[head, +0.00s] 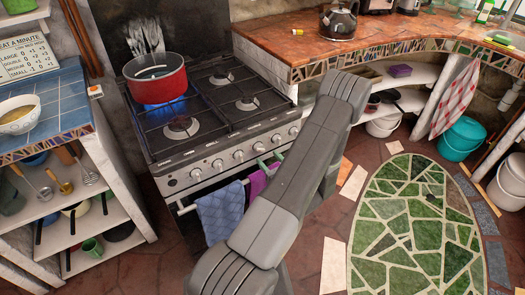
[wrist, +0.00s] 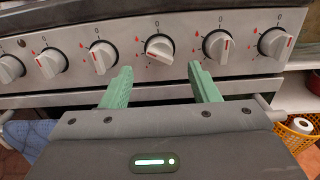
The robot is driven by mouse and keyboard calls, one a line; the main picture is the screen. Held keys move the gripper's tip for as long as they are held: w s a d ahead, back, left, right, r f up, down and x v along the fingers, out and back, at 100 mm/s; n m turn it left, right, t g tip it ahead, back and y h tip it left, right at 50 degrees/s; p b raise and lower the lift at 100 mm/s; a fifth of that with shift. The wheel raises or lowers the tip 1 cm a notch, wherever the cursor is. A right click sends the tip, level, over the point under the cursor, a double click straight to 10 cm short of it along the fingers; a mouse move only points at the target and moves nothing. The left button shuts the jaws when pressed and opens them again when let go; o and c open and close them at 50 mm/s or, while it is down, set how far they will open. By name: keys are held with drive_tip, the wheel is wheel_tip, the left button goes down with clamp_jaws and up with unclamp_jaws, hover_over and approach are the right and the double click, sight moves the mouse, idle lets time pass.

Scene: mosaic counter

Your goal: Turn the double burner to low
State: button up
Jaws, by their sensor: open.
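The stove's front panel (head: 228,159) carries a row of white knobs with red marks. In the wrist view, one knob (wrist: 158,47) is turned to a different angle from its neighbours (wrist: 103,57) and (wrist: 217,46). My gripper (wrist: 160,72) is open and empty, its green fingertips just below and to either side of that turned knob, seemingly apart from it. In the head view, the green fingers of my gripper (head: 270,161) show in front of the panel, partly hidden by my arm. A blue flame burns under a red pot (head: 156,82) on the back left burner. Burner labels are unreadable.
A blue towel (head: 220,212) and a purple cloth (head: 257,183) hang on the oven rail below the knobs. A sign (head: 28,58) hangs at the left wall. A tiled counter (head: 300,45) with a kettle (head: 338,20) stands right of the stove. The floor ahead is clear.

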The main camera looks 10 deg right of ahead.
sight(262, 151)
drive_tip(key=x, duration=0.5)
drive_tip(key=shift+p, duration=0.3)
drive_tip(key=c, duration=1)
